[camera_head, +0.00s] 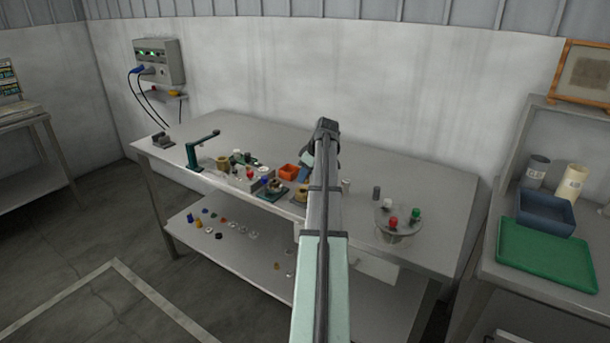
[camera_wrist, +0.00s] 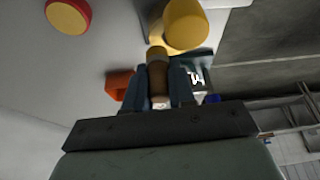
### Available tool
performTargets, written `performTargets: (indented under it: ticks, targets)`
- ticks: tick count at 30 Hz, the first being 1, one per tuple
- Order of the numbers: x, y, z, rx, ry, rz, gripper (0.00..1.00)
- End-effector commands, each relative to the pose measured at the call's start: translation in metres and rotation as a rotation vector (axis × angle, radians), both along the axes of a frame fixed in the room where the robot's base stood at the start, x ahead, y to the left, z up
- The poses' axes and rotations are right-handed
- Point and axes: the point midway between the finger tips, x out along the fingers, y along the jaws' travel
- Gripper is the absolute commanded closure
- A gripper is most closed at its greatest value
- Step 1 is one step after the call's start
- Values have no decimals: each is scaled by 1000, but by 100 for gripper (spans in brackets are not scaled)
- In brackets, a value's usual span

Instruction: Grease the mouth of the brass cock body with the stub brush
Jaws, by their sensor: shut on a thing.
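My gripper (camera_wrist: 158,72) shows in the wrist view, its two dark fingers shut on a short brown handle with a tan band, which appears to be the stub brush (camera_wrist: 158,78). A yellow, brass-coloured round body (camera_wrist: 186,26), likely the brass cock body, lies just beyond the brush's far end. I cannot tell whether they touch. In the head view a brass-coloured piece (camera_head: 300,194) shows beside my arm, over the bench's front part. My arm hides the fingers and brush there.
A green lever tool (camera_head: 200,150) and several small parts are further left. A round stand (camera_head: 399,225) with coloured knobs is on the right. The bench's back strip is clear.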

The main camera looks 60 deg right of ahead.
Motion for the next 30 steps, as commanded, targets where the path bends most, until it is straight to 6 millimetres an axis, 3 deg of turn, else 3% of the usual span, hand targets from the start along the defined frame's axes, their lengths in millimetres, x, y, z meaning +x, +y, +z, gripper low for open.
performTargets:
  ticks: [30]
  targets:
    - [0,0,-15,0,0,0,100]
